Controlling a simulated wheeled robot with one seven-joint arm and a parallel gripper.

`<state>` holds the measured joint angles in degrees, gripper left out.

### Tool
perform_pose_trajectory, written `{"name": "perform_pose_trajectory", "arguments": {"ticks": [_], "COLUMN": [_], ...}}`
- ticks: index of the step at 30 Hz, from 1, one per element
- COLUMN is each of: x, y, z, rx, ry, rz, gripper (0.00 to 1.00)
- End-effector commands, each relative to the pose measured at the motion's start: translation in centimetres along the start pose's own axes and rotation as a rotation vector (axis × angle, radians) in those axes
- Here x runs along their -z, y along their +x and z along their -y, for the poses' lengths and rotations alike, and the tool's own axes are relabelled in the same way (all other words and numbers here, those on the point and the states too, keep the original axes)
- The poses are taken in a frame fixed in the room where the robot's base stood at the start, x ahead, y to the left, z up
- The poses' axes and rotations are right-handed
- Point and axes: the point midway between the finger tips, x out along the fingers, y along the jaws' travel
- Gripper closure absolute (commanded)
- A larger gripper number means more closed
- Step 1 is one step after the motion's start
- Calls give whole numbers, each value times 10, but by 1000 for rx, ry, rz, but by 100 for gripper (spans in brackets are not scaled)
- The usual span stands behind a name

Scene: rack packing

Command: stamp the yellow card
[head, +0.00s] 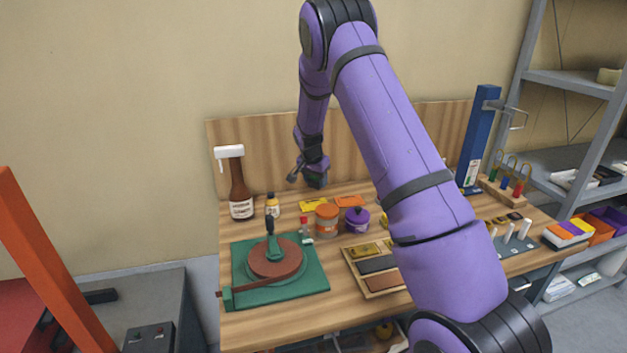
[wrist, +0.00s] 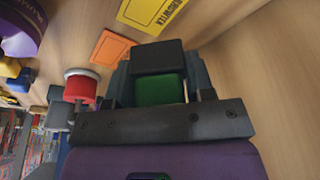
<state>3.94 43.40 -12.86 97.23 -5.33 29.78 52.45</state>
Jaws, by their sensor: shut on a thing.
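The yellow card (head: 313,204) lies flat at the back of the workbench, left of an orange card (head: 350,201). In the wrist view the yellow card (wrist: 152,14) is at the top, with dark print and partly cut off by the frame. My gripper (head: 316,182) is above the back of the bench, near both cards and apart from them. In the wrist view it is shut on a small green and black block (wrist: 158,90), which looks like a stamp. The block's underside is hidden.
An orange jar (head: 327,220) and a purple pot (head: 356,219) stand in front of the cards. A brown bottle (head: 239,190) is at the left, behind a green board (head: 315,270) with a round brown disc. A wooden tray (head: 347,258) is partly behind my arm. The wooden back panel (head: 260,145) rises behind.

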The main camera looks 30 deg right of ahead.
Motion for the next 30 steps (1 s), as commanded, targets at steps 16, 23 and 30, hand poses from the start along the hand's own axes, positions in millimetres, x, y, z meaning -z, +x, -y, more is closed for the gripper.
{"name": "perform_pose_trajectory", "arguments": {"ticks": [16,23,30], "x": [-7,-12,-15], "y": [26,48,58], "z": [-1,-1,0], "rx": [-4,-3,-2], "ry": [8,8,7], "rz": [0,0,-1], "gripper": [67,67,67]}}
